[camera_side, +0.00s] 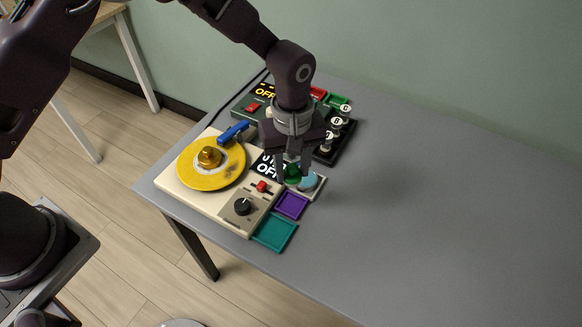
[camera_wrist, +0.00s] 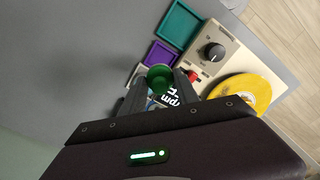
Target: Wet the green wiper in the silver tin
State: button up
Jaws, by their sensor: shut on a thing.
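My gripper (camera_side: 292,176) points down over the right edge of the turntable unit, with its fingers around a green round piece (camera_side: 291,173), which looks like the green wiper. In the wrist view the green wiper (camera_wrist: 160,77) sits between the two fingertips (camera_wrist: 160,84), and I am shut on it. A small pale holder with a light blue round surface (camera_side: 309,182) lies right beside the wiper; it may be the silver tin with liquid. I cannot tell whether the wiper touches it. The wiper's underside is hidden.
A cream turntable unit with a yellow disc (camera_side: 198,176), blue lever (camera_side: 233,131) and black knob (camera_side: 242,207) is at left. Purple (camera_side: 291,205) and teal (camera_side: 275,232) trays lie in front. A black rack (camera_side: 343,145) stands behind. The table's right side (camera_side: 440,220) is clear.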

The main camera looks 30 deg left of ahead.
jog(key=shift+w+f, duration=3.4)
jog(key=shift+w, duration=0.05)
jog(key=shift+f, duration=0.55)
notch_tip(320, 180, up, 7)
jog(key=shift+a, duration=0.1)
dwell(0.3)
